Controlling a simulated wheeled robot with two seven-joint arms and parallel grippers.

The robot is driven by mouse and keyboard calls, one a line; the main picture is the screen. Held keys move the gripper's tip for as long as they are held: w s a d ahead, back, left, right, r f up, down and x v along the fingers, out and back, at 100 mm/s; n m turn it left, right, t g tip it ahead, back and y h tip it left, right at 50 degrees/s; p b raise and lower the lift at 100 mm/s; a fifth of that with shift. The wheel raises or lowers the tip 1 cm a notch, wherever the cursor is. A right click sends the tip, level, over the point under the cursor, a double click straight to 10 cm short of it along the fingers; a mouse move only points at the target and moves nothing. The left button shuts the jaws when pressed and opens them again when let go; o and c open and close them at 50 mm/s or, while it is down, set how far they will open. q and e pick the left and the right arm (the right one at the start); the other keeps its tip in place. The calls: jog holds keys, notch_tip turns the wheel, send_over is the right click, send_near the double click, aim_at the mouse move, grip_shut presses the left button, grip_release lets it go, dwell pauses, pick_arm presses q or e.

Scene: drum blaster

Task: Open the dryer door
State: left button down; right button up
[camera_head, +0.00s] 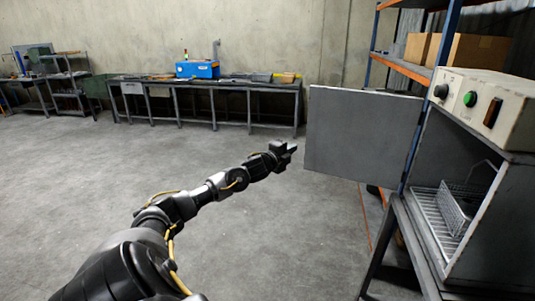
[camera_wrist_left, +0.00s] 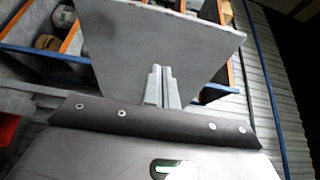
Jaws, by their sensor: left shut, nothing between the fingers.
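The dryer (camera_head: 478,230) stands at the right on a dark stand. Its grey flat door (camera_head: 362,132) is swung wide open and sticks out to the left of the opening. My left gripper (camera_head: 292,148) is just left of the door's free edge. I cannot tell whether it touches the door. In the left wrist view its fingers (camera_wrist_left: 160,72) are together with nothing between them, and the door (camera_wrist_left: 165,38) fills the space beyond them. My right gripper is not in view.
A wire basket (camera_head: 462,207) sits inside the dryer. A control box (camera_head: 485,103) with a green button is on top. A shelf rack with cardboard boxes (camera_head: 465,50) stands behind. A long workbench (camera_head: 210,84) lines the far wall. The floor at left is clear.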

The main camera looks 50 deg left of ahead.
pick_arm(q)
jog(key=s+a+b, duration=0.1)
jog(key=s+a, duration=0.1)
jog(key=s, duration=0.5)
jog(key=shift+f, duration=0.25)
jog(key=shift+s, duration=0.15)
